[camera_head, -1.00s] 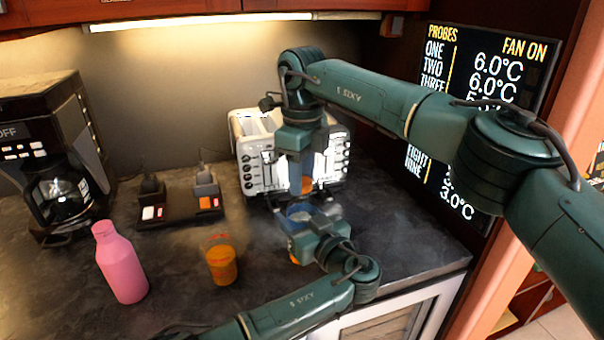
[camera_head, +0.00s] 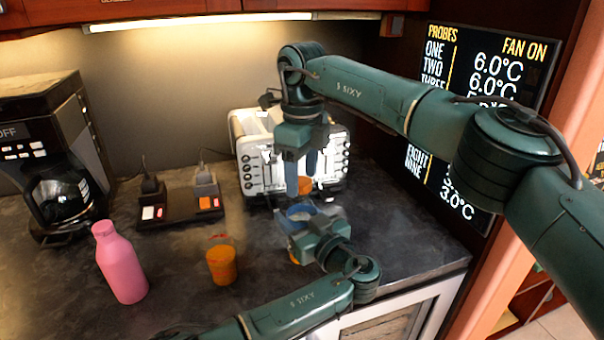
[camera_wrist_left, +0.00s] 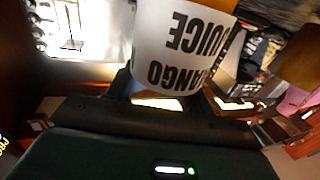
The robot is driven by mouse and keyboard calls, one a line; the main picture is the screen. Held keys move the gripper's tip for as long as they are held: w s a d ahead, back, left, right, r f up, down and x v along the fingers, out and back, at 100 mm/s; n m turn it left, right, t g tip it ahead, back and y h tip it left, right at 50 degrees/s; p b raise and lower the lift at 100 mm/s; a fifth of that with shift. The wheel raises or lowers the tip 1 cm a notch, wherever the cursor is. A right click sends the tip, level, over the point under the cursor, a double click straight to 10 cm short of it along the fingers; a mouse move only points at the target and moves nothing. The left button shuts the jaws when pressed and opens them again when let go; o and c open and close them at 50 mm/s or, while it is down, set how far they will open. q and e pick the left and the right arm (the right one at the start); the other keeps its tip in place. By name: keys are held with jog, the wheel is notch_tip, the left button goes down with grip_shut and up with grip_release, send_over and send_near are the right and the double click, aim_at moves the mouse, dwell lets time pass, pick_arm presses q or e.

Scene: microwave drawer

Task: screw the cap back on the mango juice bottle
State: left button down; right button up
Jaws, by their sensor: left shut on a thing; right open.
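My left gripper (camera_head: 303,226) is shut on the mango juice bottle (camera_head: 294,257), low over the counter at the right. In the left wrist view the bottle's white label (camera_wrist_left: 183,48) fills the space between the fingers, its black letters upside down. My right gripper (camera_head: 302,180) is open just above the left one, fingers pointing down. An orange piece (camera_head: 305,185) shows at its fingertips. It looks like the cap or bottle top; I cannot tell whether it is seated, as the fingers partly hide it.
A toaster (camera_head: 252,160) stands close behind both grippers. An orange cup (camera_head: 222,266) and a pink bottle (camera_head: 119,262) stand at the left. A coffee maker (camera_head: 58,150) and a switch panel (camera_head: 180,210) are farther back. The dark counter (camera_head: 400,235) is clear at the right.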

notch_tip(320, 180, up, 7)
jog(key=shift+f, duration=0.1)
dwell(0.3)
pick_arm(q)
jog(key=shift+c, duration=2.4)
grip_release()
pick_arm(e)
notch_tip(320, 180, down, 3)
jog(key=b, duration=0.3)
jog(key=shift+f, duration=0.1)
pick_arm(q)
jog(key=v, duration=1.3)
pick_arm(e)
jog(key=shift+f, duration=0.1)
pick_arm(q)
jog(key=shift+s, duration=0.1)
